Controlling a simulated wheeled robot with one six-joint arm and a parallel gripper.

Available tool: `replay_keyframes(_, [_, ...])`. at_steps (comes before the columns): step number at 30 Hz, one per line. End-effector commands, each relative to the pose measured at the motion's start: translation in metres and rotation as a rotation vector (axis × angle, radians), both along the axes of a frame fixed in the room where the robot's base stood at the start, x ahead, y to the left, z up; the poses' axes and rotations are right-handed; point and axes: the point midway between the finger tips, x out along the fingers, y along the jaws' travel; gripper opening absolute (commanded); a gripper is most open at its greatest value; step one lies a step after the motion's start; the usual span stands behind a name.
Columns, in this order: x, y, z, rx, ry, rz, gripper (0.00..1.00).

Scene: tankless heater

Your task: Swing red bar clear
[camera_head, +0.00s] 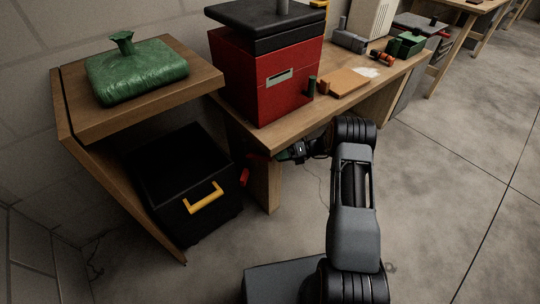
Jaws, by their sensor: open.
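A small red piece (245,177), which looks like the red bar, shows below the bench's left end, just right of the black bin. It is too small to tell how it is mounted. My gripper (279,157) is just under the bench's front edge, right of and slightly above the red piece. It is open, and I see nothing held in it. The gripper appears apart from the red piece, but its fingertips are dark and hard to make out.
A black bin (165,170) with a yellow handle (204,198) stands under a wooden shelf (200,73) bearing a green sack (135,70). A red box (268,78) with a black lid sits on the workbench (337,103). The floor (450,180) at right is clear.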

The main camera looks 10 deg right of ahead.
Motion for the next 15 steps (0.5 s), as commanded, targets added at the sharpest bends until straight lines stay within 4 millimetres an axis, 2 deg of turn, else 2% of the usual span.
replay_keyframes(1, [-0.001,-0.012,0.002,0.000,0.000,-0.002,0.55])
replay_keyframes(6, [-0.002,-0.043,0.001,0.000,0.000,-0.002,0.55])
replay_keyframes(15, [-0.004,-0.074,0.000,0.000,0.000,0.001,0.55])
